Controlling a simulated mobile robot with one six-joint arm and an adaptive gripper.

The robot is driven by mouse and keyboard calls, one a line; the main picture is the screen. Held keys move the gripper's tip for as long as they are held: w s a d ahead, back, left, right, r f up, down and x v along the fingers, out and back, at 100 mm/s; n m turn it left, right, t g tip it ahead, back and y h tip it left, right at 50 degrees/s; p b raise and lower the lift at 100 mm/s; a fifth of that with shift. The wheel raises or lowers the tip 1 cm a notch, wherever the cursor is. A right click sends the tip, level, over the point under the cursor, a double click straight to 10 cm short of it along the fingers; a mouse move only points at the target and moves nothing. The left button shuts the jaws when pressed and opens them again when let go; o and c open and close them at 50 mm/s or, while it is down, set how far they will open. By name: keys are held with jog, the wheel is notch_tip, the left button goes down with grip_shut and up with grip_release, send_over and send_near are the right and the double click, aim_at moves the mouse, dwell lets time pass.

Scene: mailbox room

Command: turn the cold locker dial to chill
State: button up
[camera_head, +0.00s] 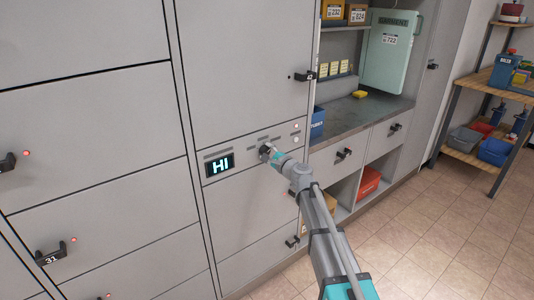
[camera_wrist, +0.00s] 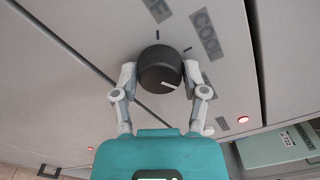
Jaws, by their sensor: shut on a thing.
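The cold locker dial (camera_wrist: 158,70) is a round black knob on the grey panel, seen close up in the wrist view. A white mark on its face points right and slightly down, away from the label COOL (camera_wrist: 207,35). A label ending in F (camera_wrist: 157,10) is cut off at the top. Labels further right are partly hidden by a finger and unreadable. My gripper (camera_wrist: 159,78) is shut on the dial, one finger on each side.
Grey locker doors with black handles surround the panel (camera_head: 282,138). To the right are a counter (camera_head: 365,116), drawers and a pale green locked case (camera_head: 392,55). A wooden shelf rack (camera_head: 480,120) stands at the far right. The tiled floor (camera_head: 440,230) is clear.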

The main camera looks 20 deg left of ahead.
jog(key=shift+w, duration=0.15)
jog(key=o, duration=1.2)
jog(key=v, duration=1.2)
